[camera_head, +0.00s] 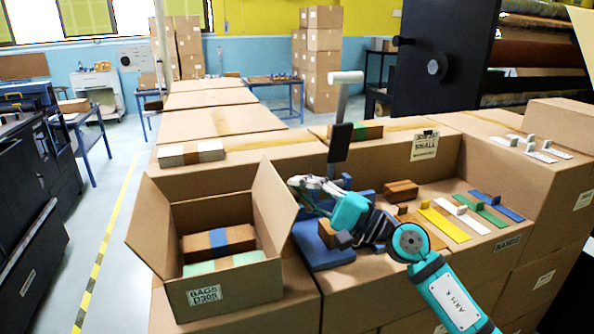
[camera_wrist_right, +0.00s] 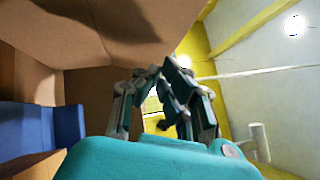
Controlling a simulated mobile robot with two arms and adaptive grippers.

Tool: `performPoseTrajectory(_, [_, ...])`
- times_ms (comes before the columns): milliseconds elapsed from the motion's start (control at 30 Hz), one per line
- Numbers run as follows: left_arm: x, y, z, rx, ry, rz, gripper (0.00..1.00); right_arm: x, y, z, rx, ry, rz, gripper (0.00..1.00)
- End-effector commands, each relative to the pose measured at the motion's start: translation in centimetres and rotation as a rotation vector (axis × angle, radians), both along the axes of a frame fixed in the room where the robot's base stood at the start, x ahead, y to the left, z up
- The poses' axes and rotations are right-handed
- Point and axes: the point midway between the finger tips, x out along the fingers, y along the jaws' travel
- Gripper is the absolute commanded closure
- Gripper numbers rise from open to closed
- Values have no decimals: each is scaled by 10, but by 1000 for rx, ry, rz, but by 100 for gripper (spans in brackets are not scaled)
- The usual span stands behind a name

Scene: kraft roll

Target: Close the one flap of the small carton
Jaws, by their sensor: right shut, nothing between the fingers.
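The small open carton (camera_head: 236,292), labelled "BAGS D305", stands at the front left of the work surface. Its right flap (camera_head: 272,200) stands up and leans outward; a left flap (camera_head: 150,232) is also spread outward. Inside lie brown packs, one with a blue band (camera_head: 219,240), and a green-topped pack. My right gripper (camera_head: 297,186) is shut and empty at the right flap's outer side, near its top corner; whether it touches is unclear. In the right wrist view its fingers (camera_wrist_right: 162,88) are together beside brown cardboard (camera_wrist_right: 110,30). My left gripper is not in view.
A blue holder (camera_head: 325,255) sits right of the carton under my right arm. Yellow, white, green and blue strips (camera_head: 445,225) lie farther right. A dark upright panel on a post (camera_head: 339,140) stands behind my gripper. Stacked boxes form the surface.

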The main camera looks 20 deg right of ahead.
Motion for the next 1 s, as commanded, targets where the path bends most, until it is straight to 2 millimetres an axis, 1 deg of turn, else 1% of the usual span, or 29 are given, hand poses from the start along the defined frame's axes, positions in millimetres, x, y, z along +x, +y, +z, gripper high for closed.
performPoseTrajectory(33, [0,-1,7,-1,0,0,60,0,4,4,1,1,1,100])
performPoseTrajectory(267, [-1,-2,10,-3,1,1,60,-1,10,3,0,1,1,100])
performPoseTrajectory(633, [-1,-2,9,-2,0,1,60,-1,9,3,-8,-1,1,100])
performPoseTrajectory(1000, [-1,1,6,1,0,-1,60,-1,4,8,-78,-3,0,100])
